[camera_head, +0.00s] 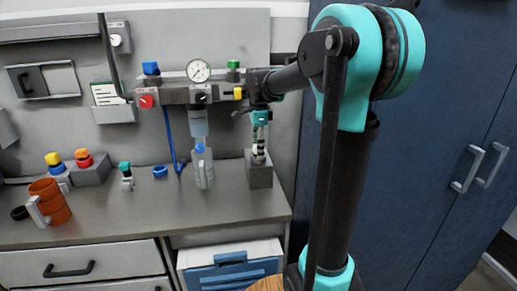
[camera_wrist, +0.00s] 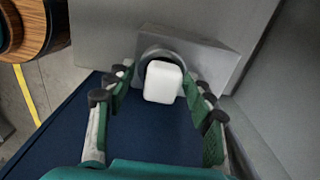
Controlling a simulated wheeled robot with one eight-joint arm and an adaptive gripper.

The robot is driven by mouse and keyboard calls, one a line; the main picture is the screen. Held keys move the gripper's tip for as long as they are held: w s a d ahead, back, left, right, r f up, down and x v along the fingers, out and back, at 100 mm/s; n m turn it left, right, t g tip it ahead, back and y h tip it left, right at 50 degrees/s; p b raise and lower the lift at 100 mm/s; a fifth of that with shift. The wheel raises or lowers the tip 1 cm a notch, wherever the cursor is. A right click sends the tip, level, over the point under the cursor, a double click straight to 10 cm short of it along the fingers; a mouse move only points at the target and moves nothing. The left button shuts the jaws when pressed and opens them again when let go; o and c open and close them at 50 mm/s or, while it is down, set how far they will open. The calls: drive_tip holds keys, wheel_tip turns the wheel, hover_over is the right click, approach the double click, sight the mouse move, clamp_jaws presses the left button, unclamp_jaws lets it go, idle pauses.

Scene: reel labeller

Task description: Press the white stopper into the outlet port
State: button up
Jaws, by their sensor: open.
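The white stopper (camera_wrist: 160,82) is a pale rounded block in the middle of the wrist view. It sits in front of a round grey collar (camera_wrist: 160,52) on a grey block (camera_wrist: 208,62). My gripper (camera_wrist: 163,82) is open, with green finger pads on both sides of the stopper and visible gaps between. In the head view my gripper (camera_head: 260,132) points down over a grey block (camera_head: 259,176) at the right end of the bench. I cannot tell which opening is the outlet port.
A manifold with a gauge (camera_head: 199,70) and coloured knobs is on the wall panel left of my gripper. A clear bottle (camera_head: 204,172) stands close left of the block. An orange mug (camera_head: 50,202) is at far left. Blue cabinets (camera_head: 430,180) are at right.

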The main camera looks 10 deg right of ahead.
wheel_tip(320, 180, up, 12)
idle(0.5)
idle(0.3)
